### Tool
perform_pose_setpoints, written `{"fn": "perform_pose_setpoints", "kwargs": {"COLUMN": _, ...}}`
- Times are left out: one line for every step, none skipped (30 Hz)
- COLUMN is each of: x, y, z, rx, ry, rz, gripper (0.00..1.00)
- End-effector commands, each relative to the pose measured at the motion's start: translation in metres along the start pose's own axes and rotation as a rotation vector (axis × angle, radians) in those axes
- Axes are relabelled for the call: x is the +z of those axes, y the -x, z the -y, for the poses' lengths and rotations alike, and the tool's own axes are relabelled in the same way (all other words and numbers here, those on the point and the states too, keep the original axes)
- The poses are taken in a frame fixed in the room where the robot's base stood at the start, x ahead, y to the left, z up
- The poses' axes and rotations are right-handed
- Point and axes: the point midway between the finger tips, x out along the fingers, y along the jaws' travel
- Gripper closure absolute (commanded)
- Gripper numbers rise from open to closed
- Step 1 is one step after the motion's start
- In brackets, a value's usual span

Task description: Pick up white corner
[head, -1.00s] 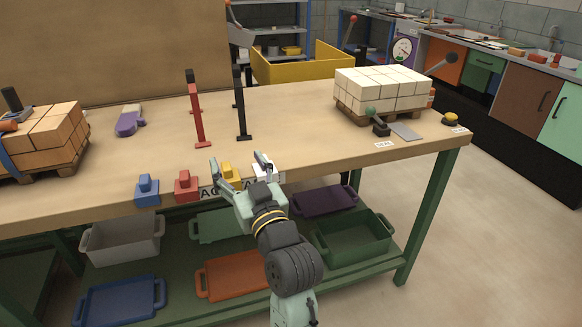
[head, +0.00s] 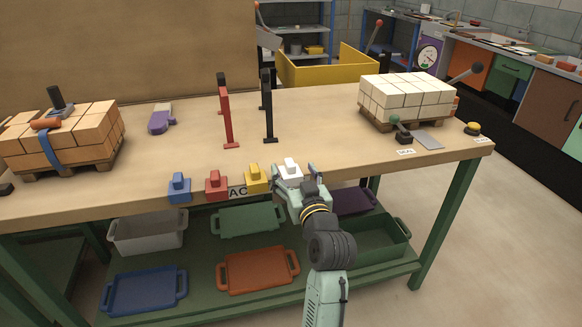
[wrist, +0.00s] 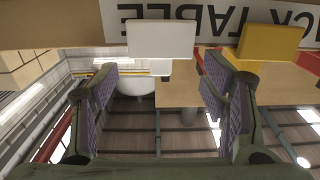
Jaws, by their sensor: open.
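The white corner (head: 290,169) is a small white block with a raised knob at the front edge of the table (head: 330,150), right of the yellow corner (head: 256,180). In the wrist view the white corner (wrist: 160,40) shows upside down, ahead of and between the finger tips. My gripper (head: 294,174) is open and empty at the table's front edge, its fingers to either side of the white corner in the head view. In the wrist view both purple-padded fingers of my gripper (wrist: 159,82) are wide apart, with a visible gap before the corner.
A red corner (head: 216,186) and a blue corner (head: 180,189) stand further left along the edge. Posts (head: 268,110) rise behind. A pallet of white bricks (head: 405,98) is at the right, orange bricks (head: 70,138) at the left. Trays (head: 258,270) lie on the lower shelf.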

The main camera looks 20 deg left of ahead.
Motion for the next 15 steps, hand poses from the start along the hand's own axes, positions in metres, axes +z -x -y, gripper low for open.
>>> {"fn": "perform_pose_setpoints", "kwargs": {"x": -0.004, "y": -0.009, "z": 0.002, "rx": -0.002, "ry": -0.001, "rz": 0.001, "gripper": 0.33}}
{"fn": "perform_pose_setpoints", "kwargs": {"x": -0.004, "y": -0.013, "z": 0.001, "rx": -0.001, "ry": -0.001, "rz": 0.0, "gripper": 0.33}}
{"fn": "perform_pose_setpoints", "kwargs": {"x": -0.003, "y": -0.018, "z": 0.001, "rx": -0.001, "ry": -0.001, "rz": 0.0, "gripper": 0.33}}
{"fn": "perform_pose_setpoints", "kwargs": {"x": -0.003, "y": -0.021, "z": 0.001, "rx": -0.001, "ry": -0.001, "rz": 0.0, "gripper": 0.33}}
{"fn": "perform_pose_setpoints", "kwargs": {"x": -0.002, "y": -0.024, "z": 0.001, "rx": -0.001, "ry": -0.001, "rz": 0.0, "gripper": 0.33}}
{"fn": "perform_pose_setpoints", "kwargs": {"x": -0.002, "y": -0.026, "z": 0.001, "rx": 0.0, "ry": -0.001, "rz": -0.001, "gripper": 0.33}}
{"fn": "perform_pose_setpoints", "kwargs": {"x": -0.002, "y": -0.027, "z": 0.001, "rx": 0.0, "ry": -0.001, "rz": -0.001, "gripper": 0.33}}
{"fn": "perform_pose_setpoints", "kwargs": {"x": -0.002, "y": -0.028, "z": 0.001, "rx": 0.0, "ry": 0.0, "rz": -0.001, "gripper": 0.33}}
{"fn": "perform_pose_setpoints", "kwargs": {"x": -0.001, "y": -0.028, "z": 0.0, "rx": 0.001, "ry": 0.0, "rz": -0.001, "gripper": 0.33}}
{"fn": "perform_pose_setpoints", "kwargs": {"x": -0.001, "y": -0.028, "z": 0.0, "rx": 0.001, "ry": 0.0, "rz": -0.001, "gripper": 0.33}}
{"fn": "perform_pose_setpoints", "kwargs": {"x": -0.001, "y": -0.028, "z": 0.0, "rx": 0.001, "ry": 0.0, "rz": -0.001, "gripper": 0.33}}
{"fn": "perform_pose_setpoints", "kwargs": {"x": -0.001, "y": -0.028, "z": 0.0, "rx": 0.001, "ry": 0.0, "rz": -0.001, "gripper": 0.33}}
{"fn": "perform_pose_setpoints", "kwargs": {"x": -0.001, "y": -0.028, "z": 0.0, "rx": 0.001, "ry": 0.0, "rz": -0.001, "gripper": 0.33}}
{"fn": "perform_pose_setpoints", "kwargs": {"x": -0.001, "y": -0.028, "z": 0.0, "rx": 0.001, "ry": 0.0, "rz": -0.001, "gripper": 0.34}}
{"fn": "perform_pose_setpoints", "kwargs": {"x": -0.001, "y": -0.028, "z": 0.0, "rx": 0.001, "ry": 0.0, "rz": -0.001, "gripper": 0.37}}
